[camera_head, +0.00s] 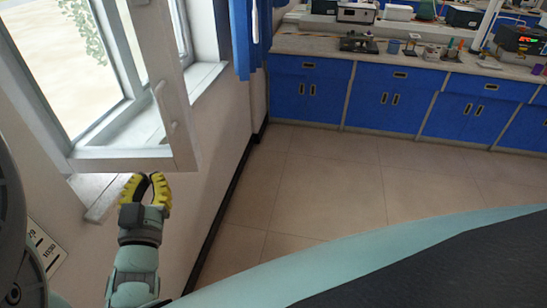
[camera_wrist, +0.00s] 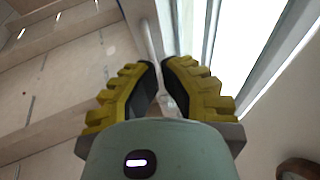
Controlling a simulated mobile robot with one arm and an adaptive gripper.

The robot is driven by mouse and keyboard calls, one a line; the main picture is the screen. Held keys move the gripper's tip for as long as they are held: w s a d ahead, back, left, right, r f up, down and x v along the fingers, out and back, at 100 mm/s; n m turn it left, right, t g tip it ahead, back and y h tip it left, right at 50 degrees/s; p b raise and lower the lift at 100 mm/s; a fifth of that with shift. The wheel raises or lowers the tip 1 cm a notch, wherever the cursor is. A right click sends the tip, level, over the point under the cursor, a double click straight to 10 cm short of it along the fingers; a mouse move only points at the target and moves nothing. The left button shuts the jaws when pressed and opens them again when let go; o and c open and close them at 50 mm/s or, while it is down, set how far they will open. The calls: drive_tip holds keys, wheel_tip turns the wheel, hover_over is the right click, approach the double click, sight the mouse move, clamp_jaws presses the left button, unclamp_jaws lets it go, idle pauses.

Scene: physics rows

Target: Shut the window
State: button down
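The window (camera_head: 85,75) is on the left in the head view. Its pale framed sash (camera_head: 182,140) stands swung into the room, away from the opening. A slim white handle (camera_head: 167,108) is on the sash's edge. My gripper (camera_head: 147,176), with yellow fingers, is below the sash's lower corner and the handle. In the wrist view, the tips of my gripper (camera_wrist: 161,64) are nearly together with nothing visible held between them. A pale bar, seemingly the handle (camera_wrist: 150,42), shows beyond the tips. I cannot tell whether the gripper touches the sash.
A sill (camera_head: 95,190) and wall run beside my gripper on the left. A blue curtain (camera_head: 241,40) hangs past the sash. Blue cabinets (camera_head: 310,92) with a cluttered worktop line the back. The tiled floor (camera_head: 320,175) between is clear.

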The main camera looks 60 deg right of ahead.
wheel_tip(320, 180, down, 4)
drive_tip(key=s+d+m+g, duration=0.1)
drive_tip(key=s+d+g, duration=0.1)
drive_tip(key=s+g, duration=0.1)
drive_tip(key=y+p, duration=0.1)
drive_tip(key=p, duration=0.4)
approach(189, 146)
drive_tip(key=x, duration=0.5)
drive_tip(key=shift+d+r, duration=0.15)
drive_tip(key=shift+r, duration=0.05)
drive_tip(key=shift+p+x, duration=0.55)
drive_tip(key=shift+x, duration=0.95)
drive_tip(key=shift+f, duration=0.15)
drive_tip(key=shift+w, duration=0.1)
